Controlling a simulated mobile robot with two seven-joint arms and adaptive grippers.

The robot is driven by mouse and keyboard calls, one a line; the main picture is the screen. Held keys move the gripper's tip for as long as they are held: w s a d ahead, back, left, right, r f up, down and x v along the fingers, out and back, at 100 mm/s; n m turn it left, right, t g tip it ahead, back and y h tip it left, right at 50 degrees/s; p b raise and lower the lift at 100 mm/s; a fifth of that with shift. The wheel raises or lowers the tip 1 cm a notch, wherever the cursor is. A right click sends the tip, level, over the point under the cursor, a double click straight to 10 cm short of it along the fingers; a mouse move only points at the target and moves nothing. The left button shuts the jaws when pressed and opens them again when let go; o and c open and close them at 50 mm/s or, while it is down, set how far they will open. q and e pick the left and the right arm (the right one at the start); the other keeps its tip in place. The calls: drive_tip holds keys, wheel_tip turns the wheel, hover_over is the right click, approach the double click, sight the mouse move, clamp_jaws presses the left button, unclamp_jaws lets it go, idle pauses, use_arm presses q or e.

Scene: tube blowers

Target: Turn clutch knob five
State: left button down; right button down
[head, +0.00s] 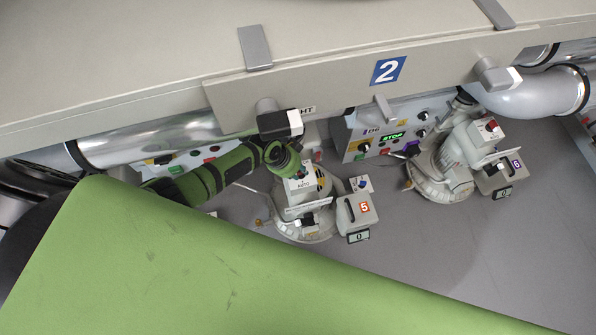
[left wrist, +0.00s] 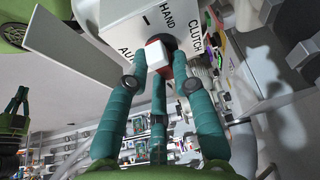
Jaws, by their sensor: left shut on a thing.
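The clutch knob (left wrist: 154,54) is red with a white grip, on a pale box face (left wrist: 125,22) lettered AUTO, HAND and CLUTCH. My left gripper (left wrist: 158,72) has its teal fingers closed around the knob, which they partly cover. I cannot tell which word the knob points at. In the head view my left gripper (head: 292,163) reaches in from the left to the top of the machine marked 5 (head: 300,208). Its box with the orange 5 (head: 357,213) stands at its right, with a display reading 0. A green gripper-like part (left wrist: 17,103), perhaps my right one, shows small at the left wrist view's left edge.
A similar machine marked 6 (head: 447,163) stands to the right, by a control panel (head: 390,129) lit STOP. The grey floor between them is mostly clear.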

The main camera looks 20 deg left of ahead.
use_arm(q)
drive_tip(key=shift+m, duration=0.5)
drive_tip(key=c, duration=1)
unclamp_jaws()
drive_tip(key=shift+d+f, duration=0.1)
drive_tip(key=shift+c, duration=0.2)
drive_tip(key=v, duration=0.7)
drive_tip(key=shift+r, duration=0.25)
drive_tip(key=shift+w, duration=0.1)
